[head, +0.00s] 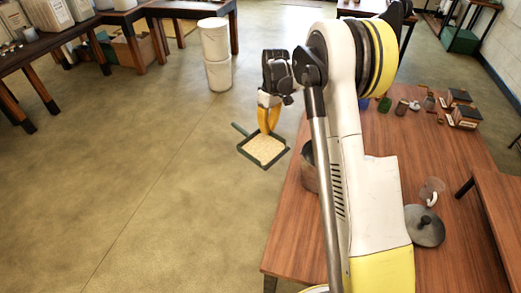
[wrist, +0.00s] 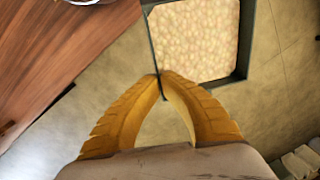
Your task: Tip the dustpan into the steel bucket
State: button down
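The dustpan (head: 252,160) is a square, dark green pan with a short handle sticking out to the upper left. It is filled with pale beige granules and looks roughly level, over the floor left of the table. My gripper (head: 267,129) has yellow fingers shut on the pan's edge; in the wrist view the fingertips (wrist: 162,78) meet at its thin wall, with the dustpan (wrist: 246,42) beyond them. A grey-brown container (head: 309,174), probably the steel bucket, stands at the table's left edge, mostly hidden behind my arm. Its inside is not visible.
The wooden table (head: 285,235) holds small jars and boxes at its far end, and a grey round lid (head: 425,226) and a clear cup at right. White buckets (head: 217,75) are stacked on the floor behind. Open floor lies left of the table.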

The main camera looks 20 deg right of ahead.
jog(key=w+d+r+n+p, duration=0.2)
jog(key=w+d+n, duration=0.55)
jog(key=d, duration=0.65)
jog(key=s+d+r+m+t+y+b, duration=0.15)
jog(key=s+r+t+b, duration=0.25)
jog(key=s+r+t, duration=0.8)
jog(key=s+d+n+t+y+b, duration=0.1)
jog(key=s+t+y+b, duration=0.1)
jog(key=s+t+b, duration=0.8)
jog(key=shift+s+d+f+t+y+b, duration=0.35)
jog(key=shift+s+b, duration=0.65)
jog(key=shift+s, duration=1.85)
jog(key=shift+r, duration=0.1)
